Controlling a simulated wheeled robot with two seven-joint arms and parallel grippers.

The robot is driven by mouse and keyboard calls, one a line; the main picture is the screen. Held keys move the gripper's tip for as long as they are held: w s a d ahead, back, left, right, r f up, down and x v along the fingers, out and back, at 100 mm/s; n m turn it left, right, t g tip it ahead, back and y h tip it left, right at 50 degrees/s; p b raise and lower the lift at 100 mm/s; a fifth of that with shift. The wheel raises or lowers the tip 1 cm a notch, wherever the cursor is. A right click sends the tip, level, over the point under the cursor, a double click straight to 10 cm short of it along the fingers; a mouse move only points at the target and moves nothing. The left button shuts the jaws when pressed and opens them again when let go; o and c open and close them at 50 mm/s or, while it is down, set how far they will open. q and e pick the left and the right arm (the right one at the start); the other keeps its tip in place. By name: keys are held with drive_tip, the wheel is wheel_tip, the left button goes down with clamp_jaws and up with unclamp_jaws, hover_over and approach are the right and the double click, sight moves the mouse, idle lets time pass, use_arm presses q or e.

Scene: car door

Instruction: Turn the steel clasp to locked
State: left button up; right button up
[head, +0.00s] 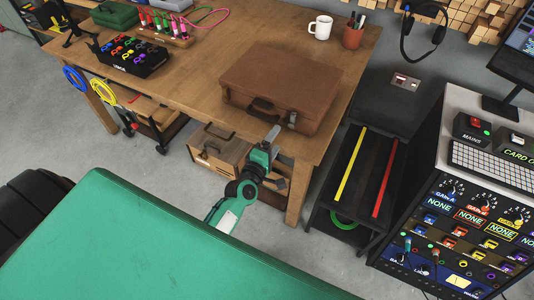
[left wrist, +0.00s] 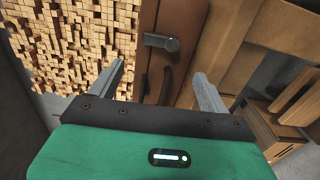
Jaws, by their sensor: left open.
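The steel clasp (head: 291,118) is a small grey piece on the front of a brown case (head: 285,75), right of the case's handle (head: 262,105). In the left wrist view a dark grey lever with a rounded end (left wrist: 162,42), apparently the clasp, sits on the brown case front (left wrist: 152,85), beyond the fingertips. I cannot tell its locked state. My left gripper (head: 271,138) is just in front of the table edge, below and left of the clasp, apart from it. Its two fingers (left wrist: 157,75) are spread and empty. My right gripper is not in view.
The case lies shut on a wooden table (head: 200,75). A white mug (head: 320,27) and pen cup (head: 353,37) stand behind it. A black stand with yellow and red strips (head: 348,165) is at right.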

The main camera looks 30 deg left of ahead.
use_arm(q)
drive_tip(key=shift+s, duration=2.3)
drive_tip(key=s+d+f+m+g, duration=0.1)
drive_tip(key=s+f+m+g, duration=0.3)
drive_tip(key=f, duration=0.7)
drive_tip(key=s+f+m+g+p, duration=0.1)
drive_tip(key=s+f+m+g, duration=0.3)
drive_tip(key=f, duration=0.7)
drive_tip(key=s+d+f+m+g, duration=0.1)
drive_tip(key=s+f+m, duration=0.1)
drive_tip(key=s+f, duration=0.65)
drive_tip(key=s+a+f+m+g, duration=0.1)
drive_tip(key=s+f+m+g, duration=0.1)
drive_tip(key=s+f, duration=0.4)
drive_tip(key=s+a+f+m+g, duration=0.2)
drive_tip(key=s+f, duration=0.4)
drive_tip(key=s, duration=0.6)
drive_tip(key=s+a+f+m+g+y+p, duration=0.1)
drive_tip(key=s+f+m+g, duration=0.3)
drive_tip(key=s, duration=0.5)
wheel_tip(320, 180, down, 3)
drive_tip(key=shift+s+a+m, duration=0.2)
drive_tip(key=shift+a+m, duration=0.55)
drive_tip(key=shift+m, duration=0.25)
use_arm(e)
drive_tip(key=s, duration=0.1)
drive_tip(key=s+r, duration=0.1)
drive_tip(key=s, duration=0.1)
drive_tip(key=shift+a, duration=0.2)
